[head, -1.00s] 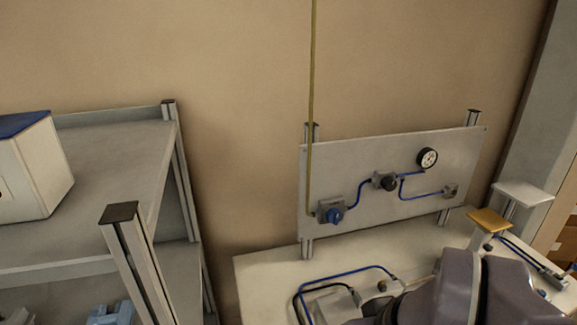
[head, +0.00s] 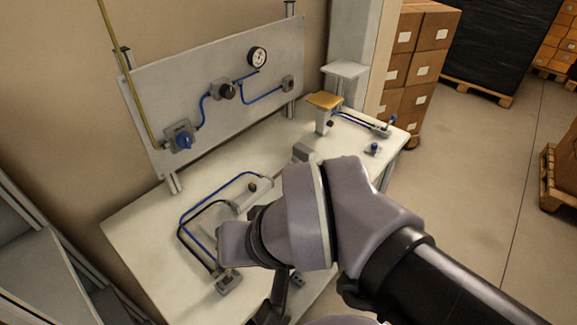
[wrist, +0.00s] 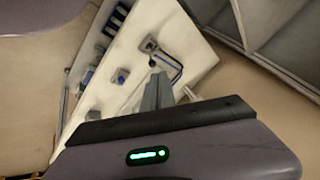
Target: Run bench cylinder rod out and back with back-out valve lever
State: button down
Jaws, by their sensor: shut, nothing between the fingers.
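The bench cylinder (head: 252,192) is a light grey body on the white bench, with a blue and a black hose running from it. My arm hides part of it, so the rod's position cannot be told. The hoses lead to a small grey valve block (head: 228,283) near the bench's front edge; its lever is not clear. In the wrist view a hosed block (wrist: 150,43) stands beyond my gripper (wrist: 157,80), whose grey fingers are together and empty. The fingers point over the bench, apart from that block as far as I can tell. In the head view my arm covers much of this area.
An upright grey panel (head: 225,100) carries a blue-knob valve (head: 183,140), a regulator (head: 224,89) and a gauge (head: 257,57). Shelving (head: 40,265) stands left. Open floor (head: 480,180) lies right.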

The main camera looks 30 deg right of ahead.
jog(key=w+d+f+m+g+y+p, duration=0.2)
jog(key=w+d+f+m+g+p, duration=0.3)
jog(key=w+d+m, duration=0.5)
jog(key=d+m+g+p, duration=0.1)
jog(key=m+p, duration=0.1)
jog(key=shift+w+f+m, duration=0.2)
jog(key=shift+w+m, duration=0.2)
jog(key=shift+d, duration=0.1)
jog(key=b+x, duration=0.2)
jog(key=x, duration=0.3)
jog(key=b+x, duration=0.2)
jog(key=x, duration=0.3)
jog(key=shift+s+a+f+b, duration=0.2)
jog(key=shift+a+f+b, duration=0.05)
jog(key=shift+a+b, duration=0.05)
jog(key=a, duration=0.1)
jog(key=a+r, duration=0.1)
jog(key=a, duration=0.1)
jog(key=shift+s+a, duration=0.1)
jog(key=shift+a, duration=0.2)
